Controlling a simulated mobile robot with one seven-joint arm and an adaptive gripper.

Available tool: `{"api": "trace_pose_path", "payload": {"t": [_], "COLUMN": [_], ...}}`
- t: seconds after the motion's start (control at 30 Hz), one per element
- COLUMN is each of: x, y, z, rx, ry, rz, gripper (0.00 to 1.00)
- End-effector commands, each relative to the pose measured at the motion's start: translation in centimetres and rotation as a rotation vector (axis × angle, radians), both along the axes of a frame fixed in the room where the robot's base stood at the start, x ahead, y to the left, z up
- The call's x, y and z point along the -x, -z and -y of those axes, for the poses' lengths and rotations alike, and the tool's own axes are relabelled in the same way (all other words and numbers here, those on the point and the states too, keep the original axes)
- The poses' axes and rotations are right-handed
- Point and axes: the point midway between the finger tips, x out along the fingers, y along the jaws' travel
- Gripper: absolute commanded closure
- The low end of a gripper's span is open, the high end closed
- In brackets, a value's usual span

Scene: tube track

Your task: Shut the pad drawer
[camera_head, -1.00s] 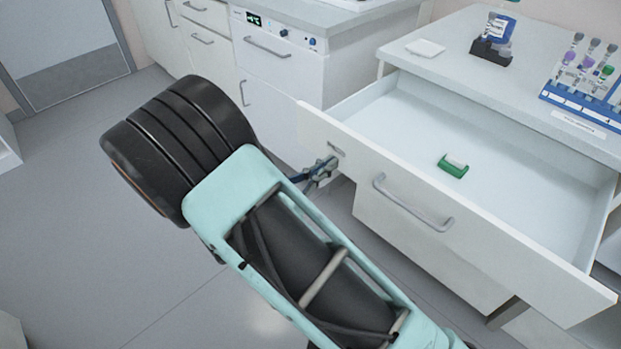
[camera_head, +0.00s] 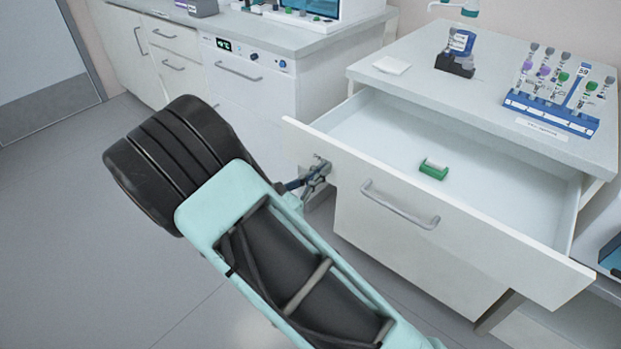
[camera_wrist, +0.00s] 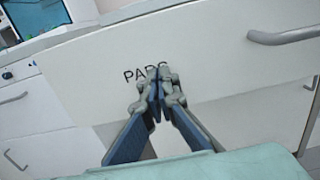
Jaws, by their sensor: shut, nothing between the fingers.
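The pad drawer (camera_head: 470,226) is pulled open, its white front facing me, with a grey bar handle (camera_head: 400,204). The letters "PAD" show on the front in the wrist view (camera_wrist: 213,68), the end of the word hidden by my fingers. A small green and white item (camera_head: 433,170) lies inside the drawer. My gripper (camera_head: 322,166) is shut and empty. Its tips are at the left part of the drawer front, left of the handle. In the wrist view my gripper (camera_wrist: 160,88) covers part of the label; I cannot tell if it touches the panel.
The counter above the drawer (camera_head: 490,98) holds a blue tube rack (camera_head: 550,112), a dark holder with a bottle (camera_head: 456,60) and a white pad (camera_head: 391,65). A white cabinet with a digital display (camera_head: 250,75) stands left. The floor at left is clear.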

Motion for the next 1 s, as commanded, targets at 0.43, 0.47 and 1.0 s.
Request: {"api": "trace_pose_path", "payload": {"t": [0.43, 0.47, 1.0], "x": [-10.1, -10.8, -20.7], "y": [0.0, 0.0, 0.1], "z": [7.6, 8.1, 15.2], "rx": [0.002, 0.002, 0.002], "ry": [0.006, 0.005, 0.003], "rz": [0.002, 0.001, 0.001], "gripper": [1.00, 1.00, 1.00]}}
